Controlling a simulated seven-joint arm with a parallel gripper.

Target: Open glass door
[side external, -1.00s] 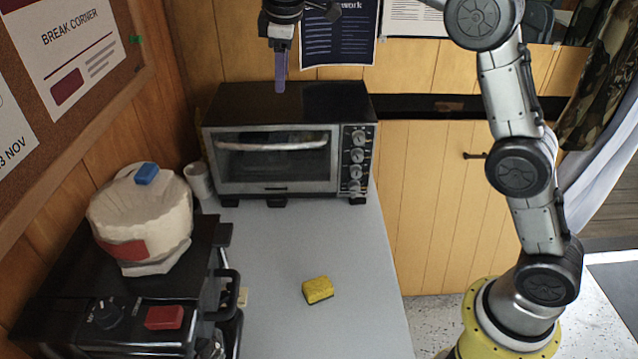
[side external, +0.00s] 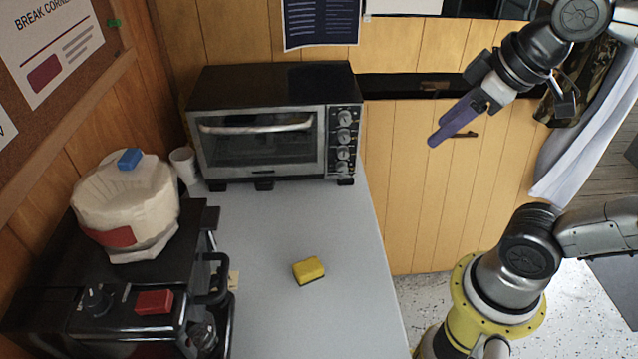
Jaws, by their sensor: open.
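The toaster oven (side external: 275,85) stands at the back of the grey table. Its glass door (side external: 260,149) is shut, with a pale horizontal handle (side external: 257,126) along its top edge. Several knobs run down the panel at the oven's right. My gripper (side external: 443,136), with purple fingers, is in the air to the right of the oven, apart from it, pointing down and left. It is open and holds nothing. The fingers overlap in this view, so the gap between them hardly shows.
A yellow sponge (side external: 309,270) lies on the grey table (side external: 262,315). A black machine (side external: 100,325) with a red block (side external: 154,302) stands at the left, bearing a cream bag (side external: 125,203) with a blue block on top. A white cup (side external: 184,165) stands left of the oven. The table before the oven is mostly clear.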

